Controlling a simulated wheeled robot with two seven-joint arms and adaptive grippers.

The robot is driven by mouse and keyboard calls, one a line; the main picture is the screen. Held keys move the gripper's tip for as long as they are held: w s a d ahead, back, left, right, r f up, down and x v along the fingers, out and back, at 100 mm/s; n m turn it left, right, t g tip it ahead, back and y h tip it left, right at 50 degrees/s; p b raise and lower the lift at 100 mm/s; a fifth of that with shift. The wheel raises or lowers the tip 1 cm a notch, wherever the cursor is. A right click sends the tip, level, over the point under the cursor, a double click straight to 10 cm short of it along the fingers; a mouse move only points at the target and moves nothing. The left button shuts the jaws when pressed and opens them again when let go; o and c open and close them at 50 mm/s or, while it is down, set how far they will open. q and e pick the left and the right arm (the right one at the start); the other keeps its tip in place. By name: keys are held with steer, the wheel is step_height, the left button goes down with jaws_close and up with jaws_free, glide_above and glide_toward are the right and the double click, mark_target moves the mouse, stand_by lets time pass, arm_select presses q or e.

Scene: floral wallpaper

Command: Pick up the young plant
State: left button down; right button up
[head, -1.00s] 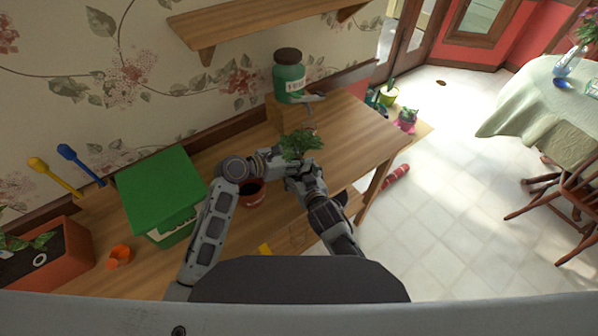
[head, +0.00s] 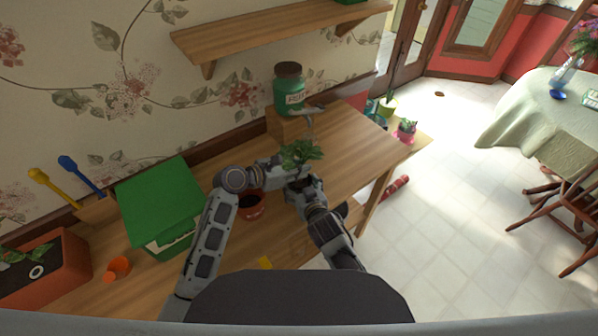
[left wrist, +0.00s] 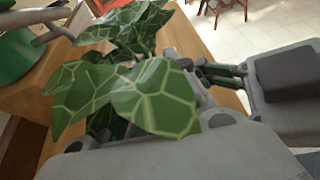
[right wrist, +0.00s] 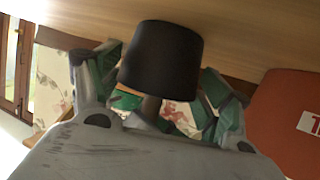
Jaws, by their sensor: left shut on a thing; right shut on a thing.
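The young plant (head: 301,153) has green leaves and is held over the table between my two grippers. Its pale-veined leaves (left wrist: 120,88) fill the middle of the left wrist view. My left gripper (head: 284,167) comes at it from the left and is shut on it; the leaves hide its fingertips. My right gripper (head: 300,183) is just below the leaves. In the right wrist view its green-padded fingers are on either side of a black pot-shaped base (right wrist: 162,58), and the gripper is shut on it. A terracotta pot (head: 250,205) with dark contents stands on the table left of my grippers.
A green jar (head: 289,92) on a wooden block and a watering-can-like spout stand behind the plant. A shelf (head: 280,32) hangs above. The table's right part is clear.

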arm_select(q)
step_height(320, 180, up, 9)
steer(key=shift+r, duration=0.1)
stand_by(0.4)
arm_select(e)
steer(key=o, duration=1.1)
steer(key=shift+v, duration=6)
steer(key=shift+f, duration=0.1)
arm_select(q)
steer(key=shift+s, duration=0.1)
arm_select(e)
steer(key=shift+s, duration=0.15)
